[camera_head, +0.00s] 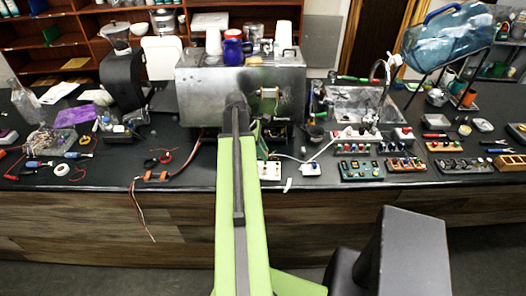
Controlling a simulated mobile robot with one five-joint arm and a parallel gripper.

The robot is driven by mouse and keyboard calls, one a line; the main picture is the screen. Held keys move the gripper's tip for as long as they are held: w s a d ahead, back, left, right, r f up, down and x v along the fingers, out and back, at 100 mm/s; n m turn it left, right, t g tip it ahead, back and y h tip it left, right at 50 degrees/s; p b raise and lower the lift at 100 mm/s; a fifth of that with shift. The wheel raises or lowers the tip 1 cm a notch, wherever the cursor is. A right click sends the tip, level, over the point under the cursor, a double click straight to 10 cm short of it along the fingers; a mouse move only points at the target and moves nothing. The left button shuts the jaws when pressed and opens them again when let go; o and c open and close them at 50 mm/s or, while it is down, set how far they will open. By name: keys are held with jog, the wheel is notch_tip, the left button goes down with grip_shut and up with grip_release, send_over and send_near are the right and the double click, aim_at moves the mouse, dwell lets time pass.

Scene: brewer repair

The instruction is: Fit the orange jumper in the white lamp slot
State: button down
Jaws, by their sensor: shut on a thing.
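My green arm reaches forward from the bottom of the head view. My gripper (236,101) is a small dark shape at its far end, in front of the metal brewer (205,98). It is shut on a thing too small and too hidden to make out. I cannot pick out the orange jumper or the white lamp slot for certain. An open bay with a green board and wiring (272,134) shows just right of my gripper, partly hidden by the arm.
An orange connector with loose wires (156,176) lies at the bench's front edge. Small boards with coloured buttons (361,170) stand to the right. Tools and bags (75,118) crowd the left. A large blue bottle (445,40) sits on a rack. Bare bench (195,180) shows left of my arm.

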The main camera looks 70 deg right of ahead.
jog(key=shift+f+b, duration=2.9)
jog(key=shift+f, duration=0.05)
jog(key=shift+r, duration=0.1)
jog(key=shift+w, duration=0.1)
jog(key=shift+f+b, duration=0.65)
jog(key=shift+f, duration=0.1)
jog(key=c, duration=1.1)
grip_release()
